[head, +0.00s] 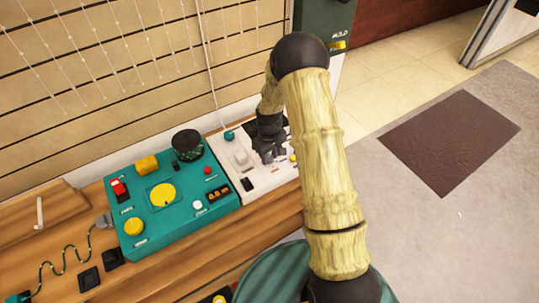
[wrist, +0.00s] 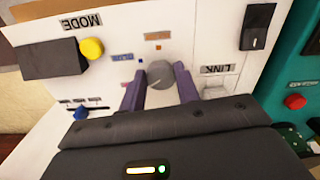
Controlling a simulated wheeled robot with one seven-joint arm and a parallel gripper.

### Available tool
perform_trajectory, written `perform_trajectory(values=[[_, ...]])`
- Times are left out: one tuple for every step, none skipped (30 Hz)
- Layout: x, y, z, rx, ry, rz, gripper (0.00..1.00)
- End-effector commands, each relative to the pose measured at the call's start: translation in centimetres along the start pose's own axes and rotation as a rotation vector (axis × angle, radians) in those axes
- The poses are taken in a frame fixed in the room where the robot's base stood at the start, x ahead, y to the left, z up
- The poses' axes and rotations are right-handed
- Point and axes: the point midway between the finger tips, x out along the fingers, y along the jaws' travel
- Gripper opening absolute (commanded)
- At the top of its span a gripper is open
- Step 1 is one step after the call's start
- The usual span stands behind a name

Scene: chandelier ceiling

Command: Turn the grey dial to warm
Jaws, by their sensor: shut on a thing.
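The grey dial (wrist: 161,73) is round and sits on the white panel (wrist: 195,52), in the middle of the wrist view. My gripper (wrist: 158,82) has its two purple-grey fingers on either side of the dial, shut on it. An orange label (wrist: 153,36) with a small orange square lies beyond the dial. A blue label (wrist: 121,57) with a small blue square lies to its left. I cannot make out the label words or the dial's pointer. In the head view my gripper (head: 270,155) is over the white panel (head: 265,184) and hides the dial.
The white panel also has a yellow knob (wrist: 91,48) by the MODE label, a blue lever (wrist: 81,113) and a black switch (wrist: 257,27). A teal panel (head: 226,207) with a yellow dial, buttons and a dark cup stands to the left on a wooden bench (head: 185,270).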

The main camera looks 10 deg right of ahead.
Motion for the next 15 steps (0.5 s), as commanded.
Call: perform_trajectory(values=[[-0.04, 0.06, 0.0, -0.001, 0.0, 0.001, 0.09], [-0.05, 0.06, 0.0, -0.003, 0.0, 0.001, 0.09], [-0.05, 0.07, 0.0, -0.007, 0.0, 0.001, 0.09], [-0.06, 0.07, 0.0, -0.01, 0.0, 0.001, 0.09], [-0.07, 0.08, 0.01, -0.015, 0.0, 0.001, 0.09], [-0.08, 0.1, 0.01, -0.022, 0.0, 0.001, 0.09], [-0.09, 0.11, 0.01, -0.029, 0.0, 0.001, 0.09], [-0.1, 0.12, 0.01, -0.037, 0.0, 0.001, 0.09], [-0.12, 0.13, 0.01, -0.049, 0.0, 0.001, 0.09], [-0.13, 0.14, 0.01, -0.06, 0.0, 0.001, 0.09], [-0.14, 0.14, 0.0, -0.073, 0.0, 0.001, 0.09], [-0.16, 0.15, 0.0, -0.091, 0.001, 0.001, 0.09], [-0.17, 0.15, -0.01, -0.107, 0.001, 0.001, 0.09], [-0.18, 0.16, -0.01, -0.125, 0.001, 0.001, 0.09], [-0.2, 0.17, -0.01, -0.147, 0.001, 0.0, 0.09]])
